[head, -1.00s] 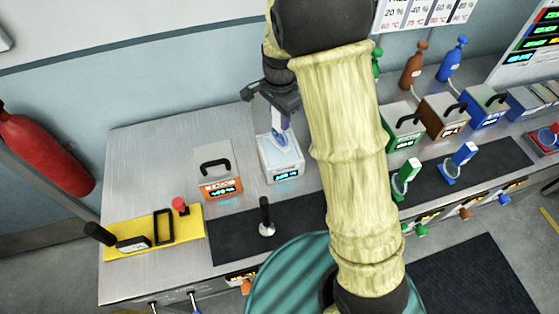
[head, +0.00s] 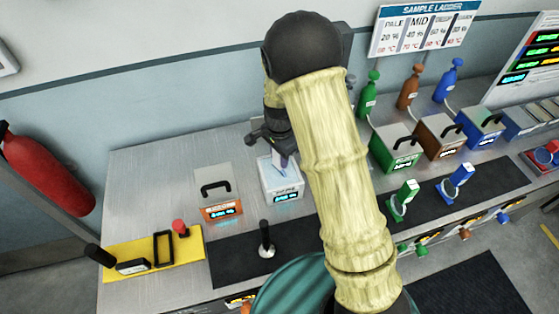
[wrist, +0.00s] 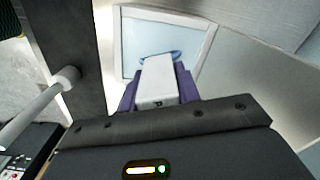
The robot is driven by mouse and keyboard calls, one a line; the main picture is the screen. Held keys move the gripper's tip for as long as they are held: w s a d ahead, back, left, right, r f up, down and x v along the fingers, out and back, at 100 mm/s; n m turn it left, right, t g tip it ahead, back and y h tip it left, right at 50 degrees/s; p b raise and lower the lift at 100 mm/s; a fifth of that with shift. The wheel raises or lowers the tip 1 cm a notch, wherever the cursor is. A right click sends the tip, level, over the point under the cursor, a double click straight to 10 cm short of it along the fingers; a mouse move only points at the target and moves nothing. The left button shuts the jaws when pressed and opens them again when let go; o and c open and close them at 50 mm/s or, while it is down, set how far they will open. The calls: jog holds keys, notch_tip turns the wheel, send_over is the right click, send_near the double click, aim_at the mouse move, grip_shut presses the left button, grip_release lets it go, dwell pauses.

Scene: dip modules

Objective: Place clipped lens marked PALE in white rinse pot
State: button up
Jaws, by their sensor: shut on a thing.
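The white rinse pot (head: 281,181) stands on the metal bench, open at the top, with a lit cyan display on its front. My gripper (head: 277,150) is over the pot, pointing down, partly hidden by my own arm. In the wrist view my gripper (wrist: 159,95) has its purple fingers shut on the pale clip handle of the lens (wrist: 157,82). A blue rounded edge at the far end of the handle shows inside the pot's square white rim (wrist: 208,45). The lens itself is mostly hidden, and I cannot read its mark.
An orange-fronted pot (head: 221,207) with a black-handled lid stands left of the white pot. A black-knobbed post (head: 265,240) stands on the dark mat in front. Green (head: 404,192) and blue (head: 457,182) clipped pieces stand to the right.

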notch_tip(320, 180, down, 2)
jog(key=shift+w+d+f, duration=0.1)
jog(key=shift+f, duration=0.3)
jog(key=shift+a, duration=0.2)
jog(key=shift+r, duration=0.1)
jog(key=shift+d+f, duration=0.15)
jog(key=shift+f, duration=0.1)
jog(key=o, duration=1.1)
jog(key=shift+o, duration=0.2)
jog(key=shift+r, duration=0.1)
